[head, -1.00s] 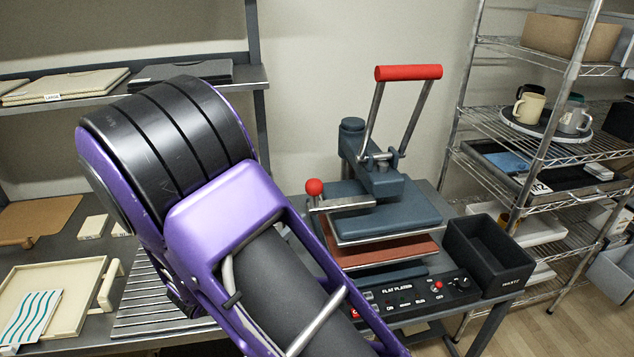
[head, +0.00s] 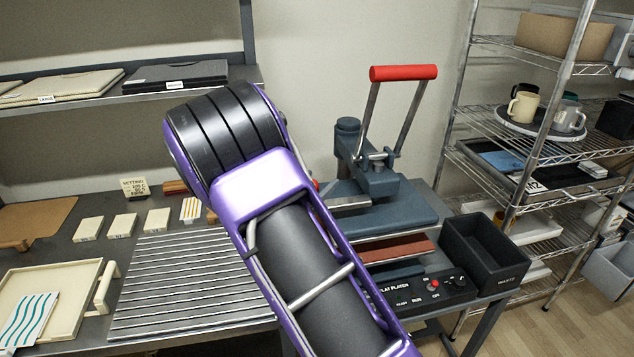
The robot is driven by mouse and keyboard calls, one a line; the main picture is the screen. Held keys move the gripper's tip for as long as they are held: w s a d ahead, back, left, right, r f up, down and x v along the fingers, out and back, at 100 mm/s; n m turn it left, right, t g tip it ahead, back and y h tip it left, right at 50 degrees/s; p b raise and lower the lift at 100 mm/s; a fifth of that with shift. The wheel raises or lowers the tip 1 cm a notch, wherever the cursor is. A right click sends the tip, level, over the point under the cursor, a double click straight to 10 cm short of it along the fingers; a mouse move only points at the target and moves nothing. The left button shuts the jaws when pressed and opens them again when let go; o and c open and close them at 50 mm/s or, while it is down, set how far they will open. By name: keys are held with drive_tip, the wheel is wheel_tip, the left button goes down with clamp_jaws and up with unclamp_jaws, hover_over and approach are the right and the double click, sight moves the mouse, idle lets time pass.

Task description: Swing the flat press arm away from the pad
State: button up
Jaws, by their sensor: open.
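The flat press stands on the bench right of centre in the head view. Its blue-grey upper platen (head: 398,208) sits above the reddish-brown pad (head: 398,249), with a gap between them. The red lift handle (head: 403,73) stands up on two metal rods. A metal side bar (head: 350,203) sticks out left from the press arm. Only a sliver of its red knob (head: 316,185) shows beside my purple arm, which covers the left part of the press. My gripper is not in view.
A black waste bin (head: 486,253) stands right of the press, and the control panel (head: 425,293) is in front. A slatted rack (head: 185,285) and cream tray (head: 55,295) lie to the left. A wire shelf (head: 540,130) with mugs stands at the right.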

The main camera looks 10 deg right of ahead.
clamp_jaws()
idle(0.4)
drive_tip(key=shift+s+d, duration=0.1)
drive_tip(key=shift+d, duration=0.05)
